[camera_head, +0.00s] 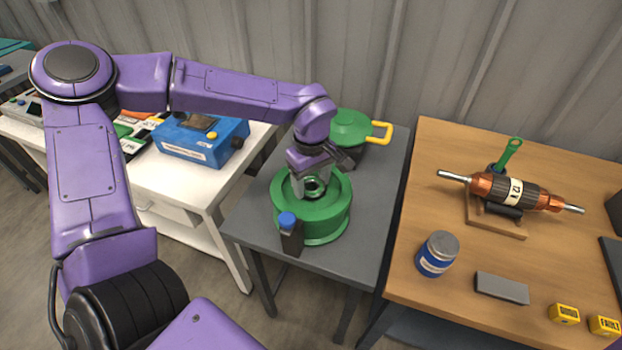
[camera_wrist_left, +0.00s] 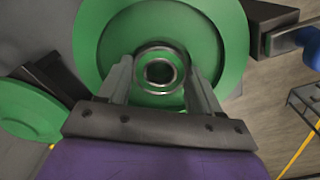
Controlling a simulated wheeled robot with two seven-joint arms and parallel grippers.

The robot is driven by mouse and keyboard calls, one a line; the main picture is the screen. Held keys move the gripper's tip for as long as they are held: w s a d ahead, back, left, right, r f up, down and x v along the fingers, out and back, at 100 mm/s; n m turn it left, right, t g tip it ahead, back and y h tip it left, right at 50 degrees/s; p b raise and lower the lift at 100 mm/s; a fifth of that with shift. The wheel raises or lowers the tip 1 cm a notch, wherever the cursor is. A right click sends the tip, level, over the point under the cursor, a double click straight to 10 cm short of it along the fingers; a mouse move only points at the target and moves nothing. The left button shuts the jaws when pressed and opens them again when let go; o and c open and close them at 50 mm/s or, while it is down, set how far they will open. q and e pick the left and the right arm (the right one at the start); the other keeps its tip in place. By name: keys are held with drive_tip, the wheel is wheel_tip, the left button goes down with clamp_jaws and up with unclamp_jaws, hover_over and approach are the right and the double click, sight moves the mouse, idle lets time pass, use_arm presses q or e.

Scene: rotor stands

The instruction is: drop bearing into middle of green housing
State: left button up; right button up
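The green housing (camera_head: 322,228) is a round, open-topped drum on the grey table. It also shows in the left wrist view (camera_wrist_left: 232,45), filling the upper middle. My left gripper (camera_head: 313,182) points down over its middle. The bearing (camera_wrist_left: 160,71), a small metal ring with a dark bore, sits between the two fingers, which appear closed against its sides. It also shows in the head view (camera_head: 315,187), inside the housing's outline. How far it is above the housing's floor is hard to tell. My right gripper is not in view.
A green lid-like part with a yellow handle (camera_head: 352,127) lies behind. The wooden table (camera_head: 440,290) at right holds a rotor (camera_head: 515,192) and a blue jar (camera_head: 437,254).

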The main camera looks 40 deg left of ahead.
use_arm(q)
drive_tip(key=o, duration=0.4)
drive_tip(key=shift+s+f, duration=0.1)
drive_tip(key=shift+f, duration=0.15)
drive_tip(key=shift+o, duration=0.2)
drive_tip(key=shift+d+f, duration=0.1)
drive_tip(key=shift+s+f, duration=0.1)
wheel_tip(320, 180, up, 14)
drive_tip(key=shift+w+f, duration=0.1)
drive_tip(key=shift+w, duration=0.1)
